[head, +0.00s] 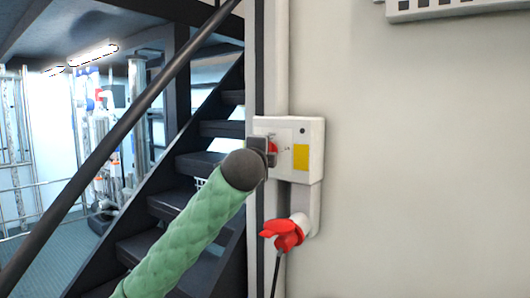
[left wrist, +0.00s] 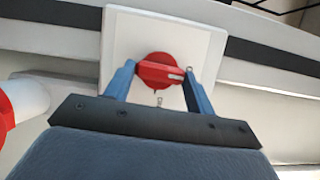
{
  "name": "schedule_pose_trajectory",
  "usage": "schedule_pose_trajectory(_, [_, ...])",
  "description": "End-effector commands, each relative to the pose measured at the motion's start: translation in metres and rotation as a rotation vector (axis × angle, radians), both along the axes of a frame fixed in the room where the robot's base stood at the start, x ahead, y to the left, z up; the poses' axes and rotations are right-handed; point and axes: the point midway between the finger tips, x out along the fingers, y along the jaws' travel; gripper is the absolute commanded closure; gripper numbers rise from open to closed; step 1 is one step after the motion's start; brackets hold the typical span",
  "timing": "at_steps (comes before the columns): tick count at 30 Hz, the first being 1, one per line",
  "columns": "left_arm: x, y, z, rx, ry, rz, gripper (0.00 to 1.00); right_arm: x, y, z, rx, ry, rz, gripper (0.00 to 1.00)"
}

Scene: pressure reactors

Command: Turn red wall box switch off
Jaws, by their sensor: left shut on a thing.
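The wall box (head: 303,140) is a white box on the wall, with a yellow label on its front. Its red switch (left wrist: 160,71) is a round knob with a white mark, seen between my fingers in the left wrist view. In the head view only a bit of the red switch (head: 272,147) shows beside my gripper. My left gripper (left wrist: 160,78) is shut on the red switch, one finger on each side of it. It also shows in the head view (head: 270,150), mostly hidden behind my green arm. My right gripper is not in view.
A red plug (head: 286,233) with a black cable sits below the box. A dark staircase (head: 200,150) with a handrail stands at the left. A grey slotted fixture (head: 450,8) is at the top right.

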Motion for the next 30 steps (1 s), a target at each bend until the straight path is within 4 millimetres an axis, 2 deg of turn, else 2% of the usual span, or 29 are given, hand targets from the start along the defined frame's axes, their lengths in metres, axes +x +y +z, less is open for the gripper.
schedule_pose_trajectory(20, [0.0005, 0.0002, -0.0009, -0.046, 0.036, 0.0, 0.68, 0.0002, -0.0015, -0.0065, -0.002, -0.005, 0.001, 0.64])
schedule_pose_trajectory(21, [0.0005, 0.0002, -0.0009, -0.046, 0.036, 0.0, 0.38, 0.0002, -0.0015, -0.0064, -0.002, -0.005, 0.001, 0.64])
schedule_pose_trajectory(23, [0.0005, 0.0002, -0.0008, -0.045, 0.035, 0.0, 0.26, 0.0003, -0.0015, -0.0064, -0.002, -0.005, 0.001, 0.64])
schedule_pose_trajectory(30, [0.0002, 0.0002, -0.0001, -0.045, 0.034, 0.0, 0.24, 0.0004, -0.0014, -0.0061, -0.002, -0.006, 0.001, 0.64])
